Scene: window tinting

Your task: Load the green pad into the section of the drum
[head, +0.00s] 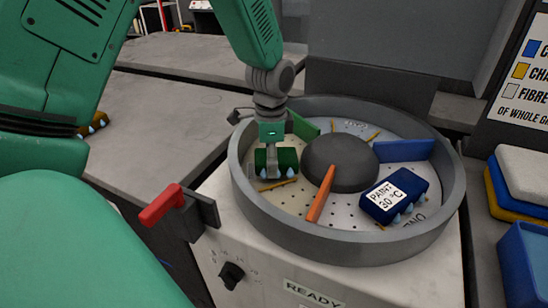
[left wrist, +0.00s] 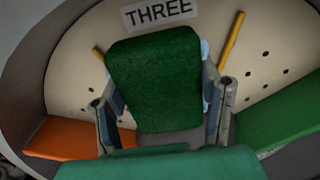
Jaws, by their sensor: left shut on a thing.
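The green pad (head: 288,160) is held by my left gripper (head: 272,168), inside the round grey drum (head: 345,245). It is in the left section, between the green divider (head: 303,125) and the orange divider (head: 321,194). In the left wrist view the gripper (left wrist: 163,100) has a finger on each side of the pad (left wrist: 155,70). A label reading THREE (left wrist: 160,12) lies just beyond the pad. Whether the pad touches the drum floor, I cannot tell. My right gripper is not in view.
A dark blue pad (head: 392,205) with a white label sits in the drum's right section. A dark dome (head: 340,163) fills the centre. A red-handled lever (head: 160,204) stands at the left front. Stacked pads (head: 525,170) and a blue bin (head: 525,265) are at right.

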